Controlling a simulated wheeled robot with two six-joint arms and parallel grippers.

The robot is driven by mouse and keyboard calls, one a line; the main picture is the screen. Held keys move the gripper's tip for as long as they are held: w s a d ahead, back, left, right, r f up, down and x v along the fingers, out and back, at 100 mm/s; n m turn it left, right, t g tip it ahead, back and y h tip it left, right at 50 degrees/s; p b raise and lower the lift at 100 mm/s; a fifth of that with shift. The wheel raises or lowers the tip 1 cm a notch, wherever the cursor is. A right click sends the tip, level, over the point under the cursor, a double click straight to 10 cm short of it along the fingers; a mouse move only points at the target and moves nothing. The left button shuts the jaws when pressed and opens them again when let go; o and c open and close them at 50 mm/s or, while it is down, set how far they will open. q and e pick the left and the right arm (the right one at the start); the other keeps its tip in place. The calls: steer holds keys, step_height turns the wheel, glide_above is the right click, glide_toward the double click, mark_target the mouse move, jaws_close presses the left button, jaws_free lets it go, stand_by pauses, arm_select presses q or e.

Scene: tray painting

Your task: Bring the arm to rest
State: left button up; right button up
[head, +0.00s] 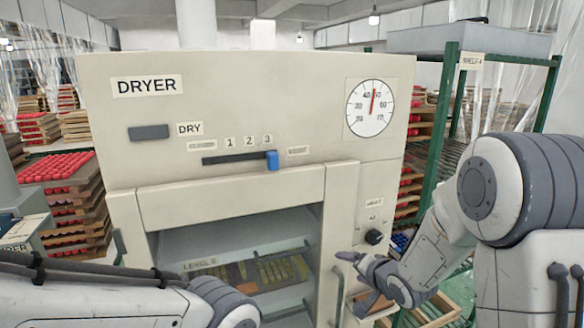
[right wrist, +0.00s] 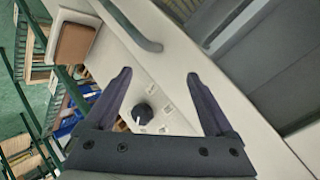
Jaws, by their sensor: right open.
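The cream dryer (head: 250,110) fills the middle of the head view. My right gripper (head: 352,262) is at the dryer's right front, just below and left of the dark heat knob (head: 374,237). In the right wrist view its two dark fingers (right wrist: 158,76) are spread apart with nothing between their tips. The knob (right wrist: 142,113) shows beyond the fingers, and I cannot tell how far off it is. Of my left arm only links show at the lower left of the head view; its gripper is out of view.
The dryer's front is open, with a tray (head: 240,276) of yellowish pieces on the level 2 shelf. A blue slider (head: 272,160) sits near 3. A green rack (head: 446,110) stands close at right. Stacked trays of red pieces (head: 60,167) stand at left.

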steer(key=s+a+r+n+g+h, duration=0.1)
steer(key=s+a+n+g, duration=0.55)
steer(key=s, duration=0.65)
steer(key=s+a+r+n+g, duration=0.1)
steer(key=s+n, duration=0.3)
steer(key=s, duration=0.7)
steer(key=s+a+n+g+h, duration=0.1)
steer(key=s+a+n+g, duration=0.2)
steer(key=s, duration=0.8)
steer(key=shift+a+r+n, duration=0.2)
steer(key=shift+r+n, duration=0.2)
steer(key=shift+n, duration=0.45)
